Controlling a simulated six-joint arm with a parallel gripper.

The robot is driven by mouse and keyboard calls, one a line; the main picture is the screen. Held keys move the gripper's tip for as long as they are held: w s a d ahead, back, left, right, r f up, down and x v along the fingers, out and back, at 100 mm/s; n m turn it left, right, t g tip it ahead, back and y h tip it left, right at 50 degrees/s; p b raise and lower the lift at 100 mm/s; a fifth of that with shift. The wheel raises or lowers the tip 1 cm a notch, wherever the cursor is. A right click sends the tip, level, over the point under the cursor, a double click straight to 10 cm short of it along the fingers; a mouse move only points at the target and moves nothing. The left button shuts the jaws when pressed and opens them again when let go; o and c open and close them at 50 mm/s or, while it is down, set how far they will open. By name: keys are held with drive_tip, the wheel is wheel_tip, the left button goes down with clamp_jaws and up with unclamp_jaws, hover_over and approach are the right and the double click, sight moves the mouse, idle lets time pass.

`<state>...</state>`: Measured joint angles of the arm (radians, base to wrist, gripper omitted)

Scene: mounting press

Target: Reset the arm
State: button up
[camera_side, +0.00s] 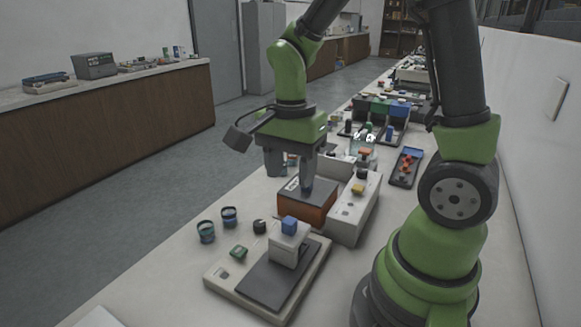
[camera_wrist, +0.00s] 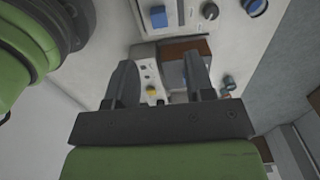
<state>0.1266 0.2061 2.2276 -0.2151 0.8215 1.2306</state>
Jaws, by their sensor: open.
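My gripper (camera_side: 291,174) is open and points down over the bench. In the side view its fingertips are near an orange-brown box with a dark top (camera_side: 307,208); I cannot tell whether they touch it. In the wrist view my gripper (camera_wrist: 160,78) has its two fingers well apart. A white panel with a yellow button (camera_wrist: 152,90) and the orange-brown box (camera_wrist: 184,48) show between and beyond them. Nothing appears held. A pale press-like unit with a blue block on top (camera_side: 289,226) stands on a base with a dark plate, nearer the side camera.
A white control box (camera_side: 352,215) stands right of the orange-brown box. Two small cups (camera_side: 206,231), a black knob (camera_side: 259,226) and a green piece (camera_side: 238,252) lie near the front unit. A dark tray with red pieces (camera_side: 406,168) lies farther right. The back bench is crowded.

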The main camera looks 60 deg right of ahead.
drive_tip(key=s+a+r+n+t+y, duration=0.1)
drive_tip(key=s+a+r+n+t, duration=0.1)
drive_tip(key=r+n, duration=0.4)
drive_tip(key=s+a+r+n+t+y, duration=0.1)
drive_tip(key=s+a+r+n+t, duration=0.2)
drive_tip(key=s+r+n+t, duration=0.2)
drive_tip(key=s+n, duration=0.1)
drive_tip(key=n, duration=0.2)
drive_tip(key=shift+a+r, duration=0.35)
drive_tip(key=shift+r, duration=0.05)
drive_tip(key=shift+s, duration=0.1)
idle(1.8)
